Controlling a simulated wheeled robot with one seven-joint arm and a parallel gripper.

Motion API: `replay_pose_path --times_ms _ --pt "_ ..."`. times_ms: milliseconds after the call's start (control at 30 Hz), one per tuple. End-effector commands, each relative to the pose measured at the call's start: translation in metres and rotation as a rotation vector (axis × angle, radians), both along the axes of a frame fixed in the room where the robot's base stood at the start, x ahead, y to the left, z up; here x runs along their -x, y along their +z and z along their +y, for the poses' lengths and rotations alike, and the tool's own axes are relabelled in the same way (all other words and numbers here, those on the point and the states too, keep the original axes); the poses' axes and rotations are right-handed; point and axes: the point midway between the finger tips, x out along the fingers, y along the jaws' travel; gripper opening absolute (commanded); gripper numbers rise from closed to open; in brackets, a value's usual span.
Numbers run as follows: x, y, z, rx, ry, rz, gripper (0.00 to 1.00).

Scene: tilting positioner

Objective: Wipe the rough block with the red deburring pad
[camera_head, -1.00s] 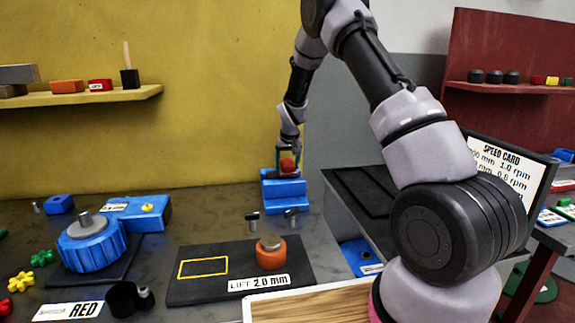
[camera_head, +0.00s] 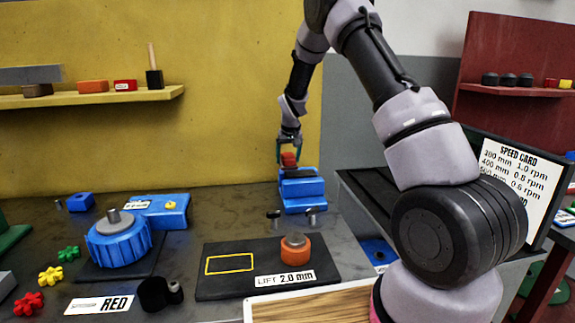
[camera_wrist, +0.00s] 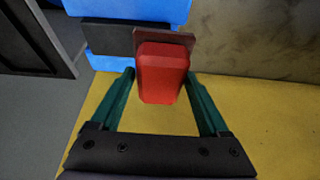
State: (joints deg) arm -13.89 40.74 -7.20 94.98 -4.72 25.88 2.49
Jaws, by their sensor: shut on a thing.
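My gripper (camera_head: 288,155) is at the back of the bench, above a blue vise (camera_head: 302,190). It is shut on the red deburring pad (camera_head: 289,160). In the wrist view, the red pad (camera_wrist: 162,72) sits between the green fingers of my gripper (camera_wrist: 160,78), with a brownish plate-like face at its far end. A dark flat block (camera_wrist: 110,37), which looks like the rough block, lies against the blue vise (camera_wrist: 150,10) and partly behind the pad. The block also shows in the head view (camera_head: 299,173). I cannot tell whether pad and block touch.
A black mat (camera_head: 225,285) with an orange knob (camera_head: 295,249) lies in front of the vise. A blue rotary fixture (camera_head: 120,240) stands left. A yellow wall (camera_head: 120,150) with a shelf (camera_head: 90,98) rises behind. A dark tray-like surface (camera_head: 375,205) lies to the right.

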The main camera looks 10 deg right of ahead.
Motion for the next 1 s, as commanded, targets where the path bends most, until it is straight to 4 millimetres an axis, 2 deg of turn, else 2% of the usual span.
replay_pose_path --times_ms 500,1000 --pt "0.004 0.047 -0.007 0.000 -0.003 -0.002 0.18" --pt "0.005 0.052 -0.008 0.001 -0.004 0.000 0.18"
